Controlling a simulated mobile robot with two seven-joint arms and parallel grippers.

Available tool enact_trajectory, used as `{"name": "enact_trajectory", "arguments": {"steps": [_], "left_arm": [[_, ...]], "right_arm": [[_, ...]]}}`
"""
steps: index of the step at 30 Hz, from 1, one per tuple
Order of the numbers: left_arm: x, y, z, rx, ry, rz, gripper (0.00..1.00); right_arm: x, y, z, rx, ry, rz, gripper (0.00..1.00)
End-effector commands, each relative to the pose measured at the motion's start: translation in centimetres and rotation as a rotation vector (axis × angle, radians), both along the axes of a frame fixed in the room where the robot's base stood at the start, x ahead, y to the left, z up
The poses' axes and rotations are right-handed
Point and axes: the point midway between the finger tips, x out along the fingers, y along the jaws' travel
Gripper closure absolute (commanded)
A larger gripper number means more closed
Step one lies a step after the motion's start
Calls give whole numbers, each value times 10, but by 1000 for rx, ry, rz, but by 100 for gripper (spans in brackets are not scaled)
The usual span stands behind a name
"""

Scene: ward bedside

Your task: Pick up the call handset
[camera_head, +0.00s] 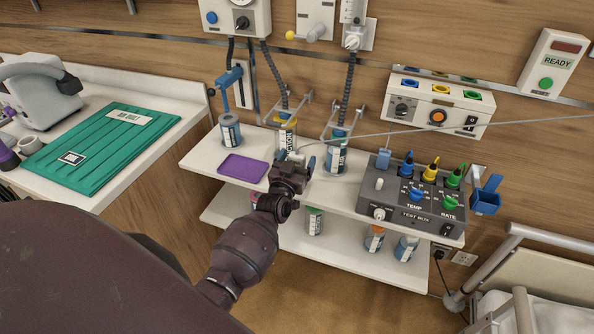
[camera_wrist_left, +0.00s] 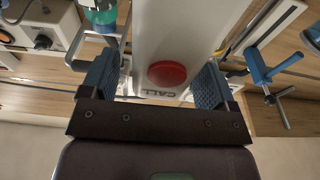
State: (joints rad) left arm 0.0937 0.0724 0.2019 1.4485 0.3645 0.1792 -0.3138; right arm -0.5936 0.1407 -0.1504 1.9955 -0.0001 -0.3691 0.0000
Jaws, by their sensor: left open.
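The call handset (camera_wrist_left: 178,38) is a long white body with a round red button and the word CALL, seen in the left wrist view. It lies between the two blue-grey finger pads of my left gripper (camera_wrist_left: 155,84). The jaws are open, with a gap visible at the handset's left side; whether the right pad touches it I cannot tell. In the head view my left gripper (camera_head: 290,176) is at the upper shelf, in front of the jars, and largely hides the handset. My right gripper is not in view.
The upper shelf (camera_head: 333,190) holds a purple tray (camera_head: 243,168), labelled jars (camera_head: 230,132) and a grey test box (camera_head: 411,205). A thin cord or rod runs right from near the gripper. A green folder (camera_head: 100,148) lies on the left counter. A bed rail (camera_head: 550,237) stands at right.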

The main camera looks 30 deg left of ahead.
Motion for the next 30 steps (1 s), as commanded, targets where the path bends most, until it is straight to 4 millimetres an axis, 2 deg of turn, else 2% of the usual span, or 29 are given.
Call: {"name": "enact_trajectory", "arguments": {"steps": [3, 14, 23, 26, 30], "left_arm": [[0, 0, 0, 0, 0, 0, 20], [-1, 0, 0, 0, 0, 0, 75], [0, 0, 4, 0, -2, 0, 75], [0, 0, 14, 0, -3, 0, 75], [0, -1, 39, -1, -6, 0, 75]], "right_arm": [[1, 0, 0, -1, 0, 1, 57], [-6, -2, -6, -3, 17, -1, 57], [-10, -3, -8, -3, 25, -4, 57], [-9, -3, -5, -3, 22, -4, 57], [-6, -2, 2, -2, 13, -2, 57]]}}
